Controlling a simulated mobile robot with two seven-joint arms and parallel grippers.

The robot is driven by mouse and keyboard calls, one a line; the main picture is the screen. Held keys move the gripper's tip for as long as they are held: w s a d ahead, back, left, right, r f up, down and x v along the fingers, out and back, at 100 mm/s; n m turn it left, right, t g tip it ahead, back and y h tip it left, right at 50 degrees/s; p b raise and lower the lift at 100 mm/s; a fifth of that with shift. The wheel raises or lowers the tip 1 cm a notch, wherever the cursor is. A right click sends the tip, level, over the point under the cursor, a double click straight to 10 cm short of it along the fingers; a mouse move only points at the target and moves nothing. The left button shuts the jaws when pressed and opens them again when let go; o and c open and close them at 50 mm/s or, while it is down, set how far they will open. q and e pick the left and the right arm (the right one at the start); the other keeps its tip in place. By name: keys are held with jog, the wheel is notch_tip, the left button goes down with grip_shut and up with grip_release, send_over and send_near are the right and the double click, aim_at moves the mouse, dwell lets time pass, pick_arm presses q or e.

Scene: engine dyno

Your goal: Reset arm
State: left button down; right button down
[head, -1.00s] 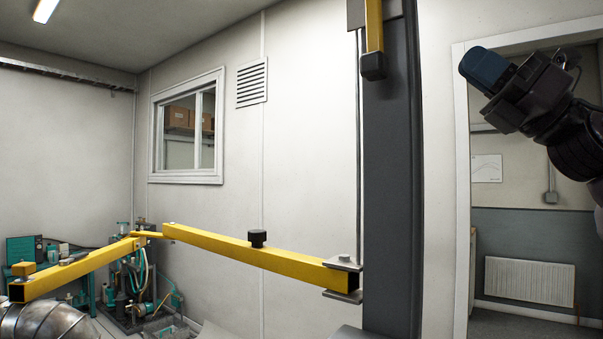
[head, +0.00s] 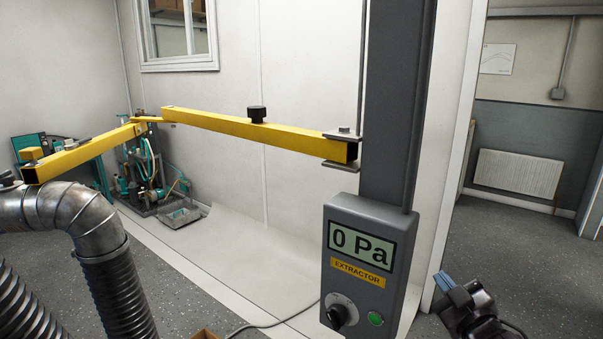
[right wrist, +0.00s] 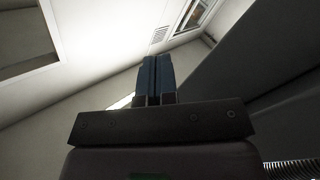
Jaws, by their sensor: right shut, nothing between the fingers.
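The yellow jointed arm (head: 250,131) is hinged by a bracket to a dark grey post (head: 392,110). A black knob (head: 256,113) stands on its near section. Its far section (head: 80,156) bends back left toward a silver duct elbow (head: 75,213). My right gripper (head: 441,281) is at the lower right, just right of the extractor box and apart from the yellow arm. In the right wrist view its blue fingers (right wrist: 158,62) are together with nothing between them. My left gripper is not in view.
An extractor box (head: 363,270) on the post shows "0 Pa", with a black dial (head: 341,313) and a green button (head: 375,318). A ribbed hose (head: 120,295) hangs at the lower left. Teal machinery (head: 150,165) stands by the wall. Floor is open at right.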

jog(key=s+f+m+g+h, duration=0.3)
jog(key=s+f+m+g, duration=0.4)
jog(key=s+f, duration=2.1)
jog(key=shift+s+a+f, duration=0.2)
jog(key=shift+s+a, duration=0.05)
jog(key=shift+s, duration=0.1)
